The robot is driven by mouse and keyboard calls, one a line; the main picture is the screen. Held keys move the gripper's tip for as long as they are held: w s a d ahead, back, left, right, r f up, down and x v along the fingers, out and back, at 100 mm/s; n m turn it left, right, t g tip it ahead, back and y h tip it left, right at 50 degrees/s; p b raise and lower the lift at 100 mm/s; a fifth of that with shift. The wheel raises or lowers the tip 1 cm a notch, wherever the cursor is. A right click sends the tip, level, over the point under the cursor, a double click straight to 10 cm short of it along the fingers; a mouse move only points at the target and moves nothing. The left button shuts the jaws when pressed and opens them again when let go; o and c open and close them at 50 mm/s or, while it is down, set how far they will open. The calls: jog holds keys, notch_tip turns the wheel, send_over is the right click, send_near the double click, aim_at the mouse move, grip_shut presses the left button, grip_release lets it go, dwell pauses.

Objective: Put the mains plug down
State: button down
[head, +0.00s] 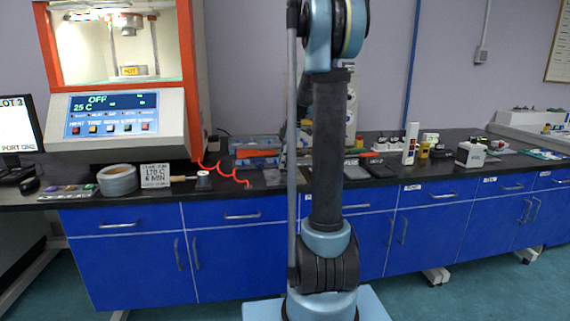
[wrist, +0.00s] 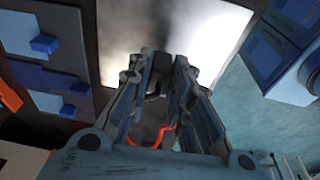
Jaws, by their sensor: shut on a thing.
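My gripper (wrist: 164,75) fills the middle of the wrist view, its fingers shut on the mains plug (wrist: 150,108). The plug is a dark shape, mostly hidden between the fingers, with a bright red cord (wrist: 162,132) beside it. In that view my arm's upright link hides the gripper and plug. I cannot tell from these frames how high the plug is above the surface.
The black worktop (head: 262,181) runs over blue cabinets. A grey ring (head: 117,180), a sign card (head: 155,176) and a small pot (head: 203,181) stand left.

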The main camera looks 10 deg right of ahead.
jog(key=c, duration=1.4)
grip_release()
jog(key=shift+c, duration=0.2)
notch_tip(320, 180, up, 12)
jog(key=d, duration=0.2)
jog(key=s+a+f+m, duration=0.1)
jog(key=s+f+m, duration=0.15)
jog(key=s, duration=0.45)
jog(key=s+a+f+m+t+h, duration=0.1)
jog(key=s+f+m, duration=0.1)
jog(key=s+m, duration=0.35)
jog(key=s+a+f+m, duration=0.1)
jog(key=s+f, duration=0.2)
jog(key=s, duration=0.5)
jog(key=s+f+m+t+h, duration=0.1)
jog(key=s+f+m, duration=0.7)
jog(key=s+f, duration=0.7)
jog(key=shift+s+d+f+m, duration=0.25)
jog(key=shift+s+m, duration=0.15)
jog(key=shift+s, duration=0.1)
